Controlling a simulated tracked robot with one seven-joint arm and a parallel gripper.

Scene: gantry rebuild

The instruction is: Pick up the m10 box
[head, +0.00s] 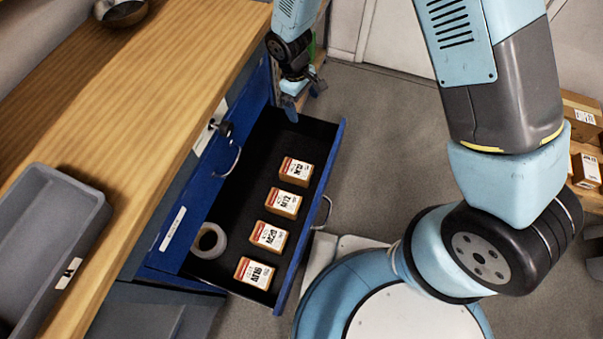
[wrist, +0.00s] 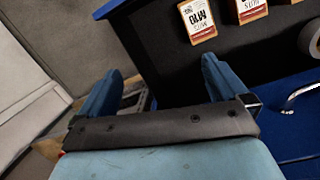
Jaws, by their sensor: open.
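The m10 box (head: 296,172) is a small brown carton with a red and white label. It is the farthest in a row of similar boxes in the open blue drawer (head: 337,160). Its label is small in the head view; in the wrist view the m10 box (wrist: 199,20) reads M10 and shows at the top edge, beyond the fingers. My gripper (head: 303,94) is open and empty, with blue fingers, by the far end of the drawer, apart from the box. The gripper also shows in the wrist view (wrist: 163,88).
Boxes marked M12 (head: 284,203), M20 (head: 268,237) and M16 (head: 254,273) share the drawer with a tape roll (head: 208,241). The wooden bench (head: 150,90) carries a grey bin (head: 88,205). More boxes (head: 587,168) sit at the far right.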

